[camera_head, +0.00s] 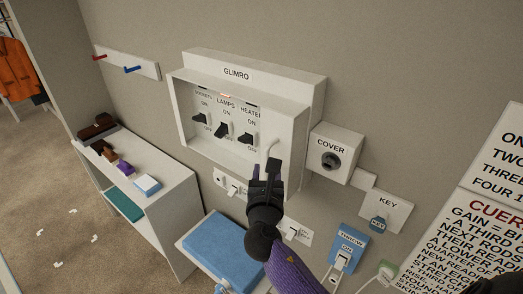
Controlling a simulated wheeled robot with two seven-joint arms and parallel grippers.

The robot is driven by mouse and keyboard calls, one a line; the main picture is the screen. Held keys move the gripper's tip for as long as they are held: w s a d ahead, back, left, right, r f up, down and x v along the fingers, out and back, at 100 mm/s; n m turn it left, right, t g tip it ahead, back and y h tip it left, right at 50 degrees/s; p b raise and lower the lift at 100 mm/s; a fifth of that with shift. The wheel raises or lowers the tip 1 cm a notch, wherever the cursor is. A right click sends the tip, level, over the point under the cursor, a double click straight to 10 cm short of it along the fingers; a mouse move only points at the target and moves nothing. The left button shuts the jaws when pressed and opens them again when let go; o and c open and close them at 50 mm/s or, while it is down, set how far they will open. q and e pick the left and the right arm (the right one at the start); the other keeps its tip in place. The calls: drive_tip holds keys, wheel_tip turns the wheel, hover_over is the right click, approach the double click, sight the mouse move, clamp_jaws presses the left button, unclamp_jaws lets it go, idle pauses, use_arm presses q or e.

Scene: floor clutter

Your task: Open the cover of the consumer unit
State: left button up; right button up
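The white consumer unit (255,68), marked GLIMRO, is on the wall at the upper middle. Its cover (290,140) looks like a white frame around a clear window and appears closed. Several black switches (221,130) show behind it, with labels such as LAMPS and HEATER. A pale curved handle (272,146) is at the cover's lower right. My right gripper (273,165), black on a purple-sleeved arm, is just below the handle. Contact and finger opening cannot be made out. My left gripper is not in view.
A COVER box with a round dark knob (331,160) is right of the unit. A KEY plate (387,211) and blue switch plate (347,248) are lower right. A blue box (222,250) stands below. A white shelf (165,205) with small items is left.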

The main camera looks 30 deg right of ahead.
sight(267, 158)
drive_tip(key=x, duration=0.5)
clamp_jaws()
drive_tip(key=shift+f, duration=0.1)
idle(1.2)
